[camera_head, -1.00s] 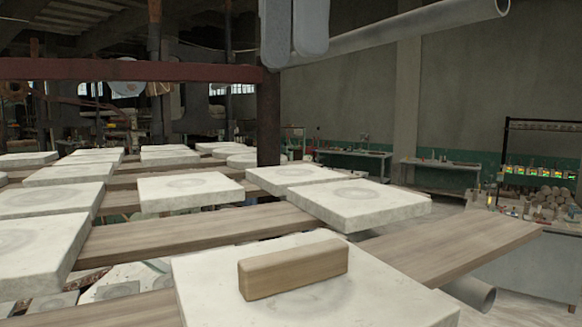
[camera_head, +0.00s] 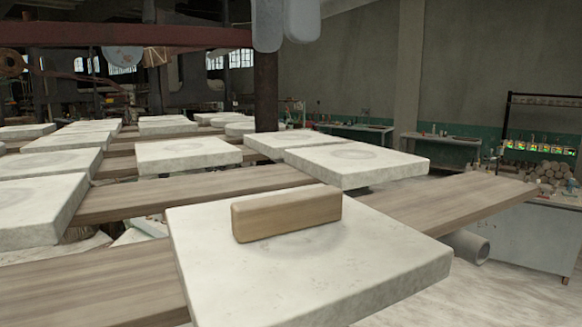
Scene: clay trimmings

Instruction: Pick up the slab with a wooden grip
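The slab (camera_head: 365,265) is a thick, pale, square plate close in front, right of the picture's middle. It lies flat across the plank under it. Its wooden grip (camera_head: 287,214), a light brown block, stands upright on top. Nothing touches either one. Two pale grey rounded ends, which I take to be my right gripper (camera_head: 285,28), hang in at the top edge. They are cut off by the picture, well above the slab and apart from it; their opening cannot be made out. My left gripper is not in view.
Several similar slabs without grips lie on planks behind and to the left; one (camera_head: 355,163) is just behind. The plank (camera_head: 80,285) runs beneath the front slab. A dark post (camera_head: 266,100) and beam stand behind. Open floor (camera_head: 500,290) lies at the right.

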